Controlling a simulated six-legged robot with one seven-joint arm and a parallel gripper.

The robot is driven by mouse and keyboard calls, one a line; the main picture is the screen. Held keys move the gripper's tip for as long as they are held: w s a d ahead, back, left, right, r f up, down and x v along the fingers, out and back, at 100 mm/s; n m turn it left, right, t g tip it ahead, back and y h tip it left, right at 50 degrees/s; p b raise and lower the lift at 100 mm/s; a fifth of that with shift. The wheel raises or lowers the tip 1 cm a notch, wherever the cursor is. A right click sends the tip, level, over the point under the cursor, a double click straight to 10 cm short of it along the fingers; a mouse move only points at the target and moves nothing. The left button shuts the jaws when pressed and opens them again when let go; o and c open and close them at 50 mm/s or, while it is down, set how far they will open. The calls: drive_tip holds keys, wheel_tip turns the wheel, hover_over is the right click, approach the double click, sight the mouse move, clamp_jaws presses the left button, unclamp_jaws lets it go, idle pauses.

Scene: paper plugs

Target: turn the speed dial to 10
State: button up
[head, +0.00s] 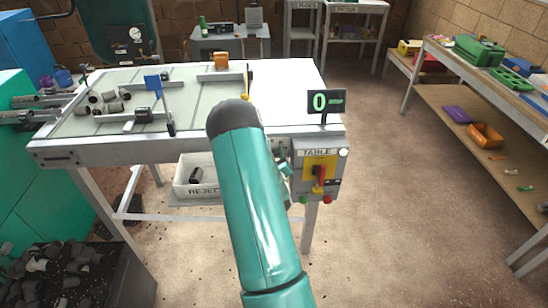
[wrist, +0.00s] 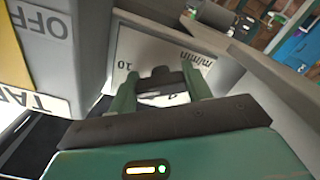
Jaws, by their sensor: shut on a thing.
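The speed dial (wrist: 161,77) shows in the wrist view as a dark knob in front of a pale scale plate (wrist: 152,45). The plate carries "10" at its left and "m/min" at its right. Another mark below is partly hidden. My gripper (wrist: 159,74) has its two green fingers on either side of the knob and is shut on it. I cannot tell which number the dial points at. In the head view my arm hides the dial, beside the control box marked TABLE (head: 318,178). The display (head: 326,102) on the table reads "0" with a dash-like mark.
The control box, with OFF and a yellow plate, stands close left of my gripper in the wrist view. The box's red switch (head: 319,177) faces me. A white reject bin (head: 180,185) sits under the white table (head: 290,90). Shelves (head: 490,85) line the right; floor between is clear.

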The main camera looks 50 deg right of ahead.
drive_tip(key=shift+w+m, duration=0.15)
drive_tip(key=shift+m, duration=2.15)
drive_tip(key=shift+r, duration=0.1)
drive_tip(key=o, duration=1)
drive_tip(key=shift+a, duration=0.1)
drive_tip(key=v, duration=1.3)
drive_tip(key=shift+s+a, duration=0.25)
drive_tip(key=shift+s, duration=0.1)
